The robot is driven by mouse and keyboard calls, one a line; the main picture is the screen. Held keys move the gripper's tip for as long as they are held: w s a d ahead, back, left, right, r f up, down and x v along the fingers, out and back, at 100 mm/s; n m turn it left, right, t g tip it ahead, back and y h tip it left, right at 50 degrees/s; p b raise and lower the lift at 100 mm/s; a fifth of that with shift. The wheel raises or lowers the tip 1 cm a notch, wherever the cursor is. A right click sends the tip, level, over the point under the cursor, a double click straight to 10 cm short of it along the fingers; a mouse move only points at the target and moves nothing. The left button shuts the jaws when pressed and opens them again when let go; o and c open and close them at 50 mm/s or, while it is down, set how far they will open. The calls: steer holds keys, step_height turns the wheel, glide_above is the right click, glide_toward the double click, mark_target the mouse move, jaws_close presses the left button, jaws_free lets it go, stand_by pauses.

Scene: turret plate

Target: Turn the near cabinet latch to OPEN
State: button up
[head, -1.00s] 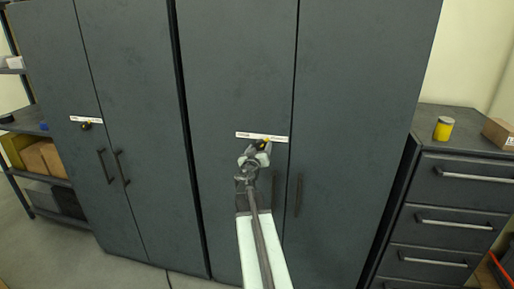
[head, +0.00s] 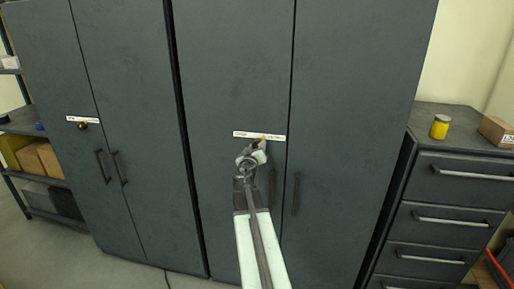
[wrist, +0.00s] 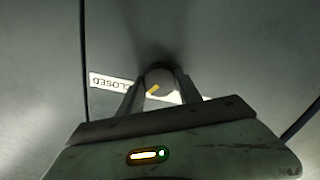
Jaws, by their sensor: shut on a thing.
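The near cabinet (head: 235,60) is dark grey, with a white label strip (head: 245,134) on its left door. The latch is a round dark knob with a yellow mark, seen between my fingers in the wrist view (wrist: 160,76). My gripper (head: 259,146) is shut on the latch knob, just below the strip. In the wrist view, the word CLOSED (wrist: 108,83) reads upside down at the left of the knob. The yellow mark lies at a slant, with its lower end to the left. The strip's other end is mostly hidden behind a finger.
Two door handles (head: 296,193) hang below the latch, close to my arm. A second cabinet with its own latch (head: 83,126) stands left. A drawer unit (head: 455,190) with a yellow jar (head: 440,127) stands right. Shelves with boxes are far left.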

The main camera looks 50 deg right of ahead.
steer(key=n, duration=0.4)
steer(key=shift+n, duration=0.3)
steer(key=n, duration=0.3)
steer(key=shift+n, duration=0.3)
steer(key=n, duration=0.4)
steer(key=shift+n, duration=2.1)
steer(key=o, duration=1.4)
steer(key=shift+f, duration=0.1)
steer(key=shift+c, duration=0.2)
steer(key=shift+a, duration=0.15)
